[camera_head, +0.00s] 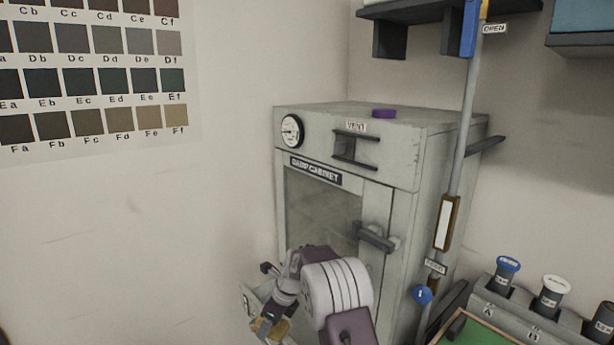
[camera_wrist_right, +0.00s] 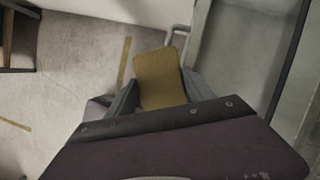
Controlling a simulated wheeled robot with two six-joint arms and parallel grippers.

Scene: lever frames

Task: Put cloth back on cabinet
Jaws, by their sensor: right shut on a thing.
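The cloth looks like a flat mustard-yellow piece (camera_wrist_right: 160,78) between the fingers of my right gripper (camera_wrist_right: 158,92) in the right wrist view. In the head view a bit of the yellow piece (camera_head: 272,328) shows at my right gripper (camera_head: 268,322), low in front of the cabinet. My right gripper is shut on it. The pale grey cabinet (camera_head: 400,155), labelled DAMP CABINET, stands in the middle of the head view. Its glass-fronted door (camera_head: 325,210) looks shut. My arm hides its lower front. My left gripper is not in view.
A dark door handle (camera_head: 375,237) sticks out above my right arm. A tall grey lever (camera_head: 460,130) stands at the cabinet's right. Capped canisters (camera_head: 552,295) stand at lower right. The left wall is clear below the colour chart.

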